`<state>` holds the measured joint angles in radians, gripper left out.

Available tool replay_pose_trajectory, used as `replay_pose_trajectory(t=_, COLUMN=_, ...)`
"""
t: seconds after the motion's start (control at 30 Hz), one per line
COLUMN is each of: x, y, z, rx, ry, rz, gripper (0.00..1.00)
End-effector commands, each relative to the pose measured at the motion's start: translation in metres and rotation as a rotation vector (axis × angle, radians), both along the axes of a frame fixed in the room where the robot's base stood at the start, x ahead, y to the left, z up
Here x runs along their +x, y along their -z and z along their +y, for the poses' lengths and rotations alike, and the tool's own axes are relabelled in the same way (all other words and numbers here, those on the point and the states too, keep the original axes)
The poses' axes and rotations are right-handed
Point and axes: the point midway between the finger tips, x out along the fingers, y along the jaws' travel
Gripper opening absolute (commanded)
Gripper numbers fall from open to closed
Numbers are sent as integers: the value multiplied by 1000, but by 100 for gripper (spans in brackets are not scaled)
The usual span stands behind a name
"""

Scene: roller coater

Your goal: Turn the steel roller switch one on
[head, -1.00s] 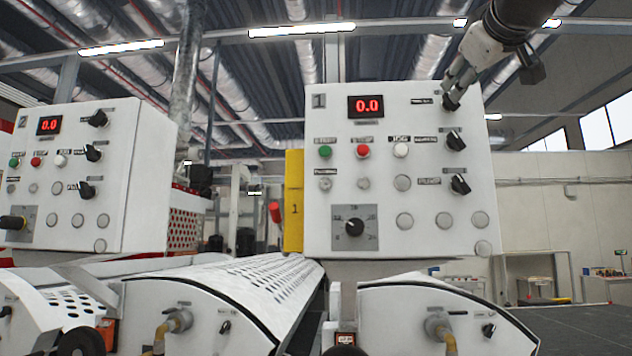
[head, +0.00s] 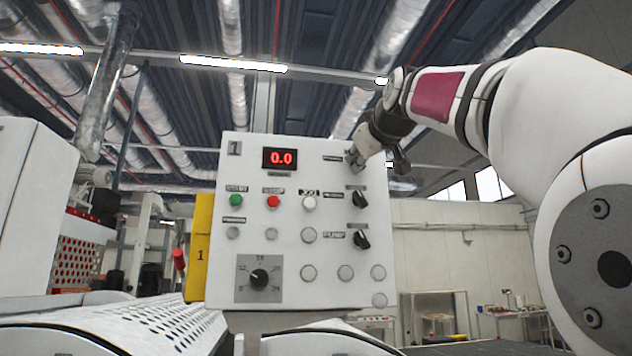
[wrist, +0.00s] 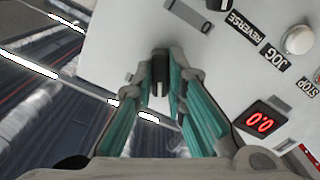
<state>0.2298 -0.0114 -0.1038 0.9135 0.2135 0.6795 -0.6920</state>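The white control panel marked 1 (head: 222,270) faces me, with a red 0.0 display (head: 280,158). The steel roller switch is the top knob at the panel's upper right.
Two more black knobs (head: 360,198) (head: 361,239) sit below the gripper. Green (head: 236,200), red (head: 273,202) and white (head: 309,203) buttons are to the left. A second white panel (head: 30,215) stands at the left edge. Perforated white machine covers (head: 130,325) lie below.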

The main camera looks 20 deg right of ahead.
Motion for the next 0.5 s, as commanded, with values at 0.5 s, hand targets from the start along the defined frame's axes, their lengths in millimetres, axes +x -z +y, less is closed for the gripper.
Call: replay_pose_trajectory(t=0.5, x=0, y=0, z=0, rx=99, ry=-1, rz=-17, gripper=0)
